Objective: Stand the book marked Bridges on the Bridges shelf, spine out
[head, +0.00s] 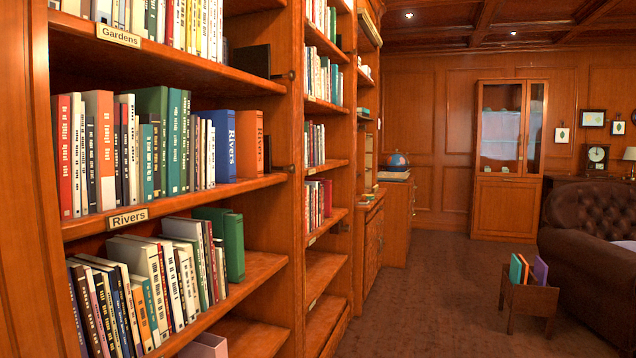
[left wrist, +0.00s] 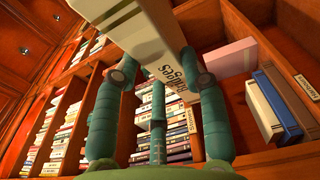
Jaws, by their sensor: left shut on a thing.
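In the left wrist view a cream book (left wrist: 135,28) carries dark spine lettering that reads as Bridges. My left gripper (left wrist: 158,68) is shut on this book, a finger on either side, with the lettered spine toward the camera. The book is in front of a bookcase; I cannot tell whether it touches a shelf. A small shelf label (left wrist: 194,120) shows behind the right finger, its word hard to read. No label reading Bridges is legible in either view. Neither gripper shows in the head view.
In the head view a bookcase on the left has a Gardens label (head: 118,36) and a Rivers label (head: 129,220). Blue (head: 222,145) and orange (head: 249,143) Rivers books stand above the latter. A low book rack (head: 528,302) stands near the sofa (head: 590,270). Carpet (head: 430,300) between is clear.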

